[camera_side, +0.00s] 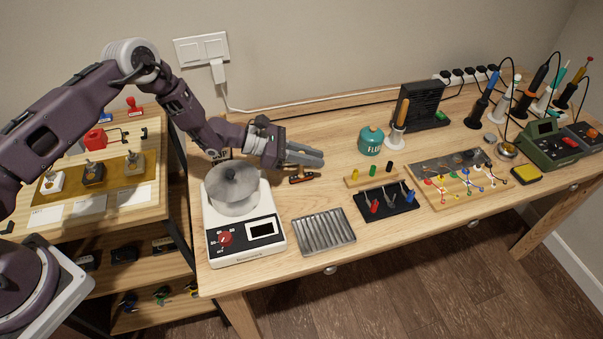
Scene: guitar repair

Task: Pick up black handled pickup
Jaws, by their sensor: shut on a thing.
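My gripper (318,158) is over the back left of the workbench, behind and right of the white machine. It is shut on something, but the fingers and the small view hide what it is. A small tool with an orange-brown handle and dark parts (303,179) shows just below the fingers; I cannot tell if they touch it. No pickup with a black handle can be picked out for certain. A black rack (362,215) holds small tools with red and blue handles.
The white machine with a grey disc (247,251) stands at the front left, beside a ribbed metal tray (325,232). A teal flux pot (370,141) and an orange-handled iron (402,112) stand right of my gripper.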

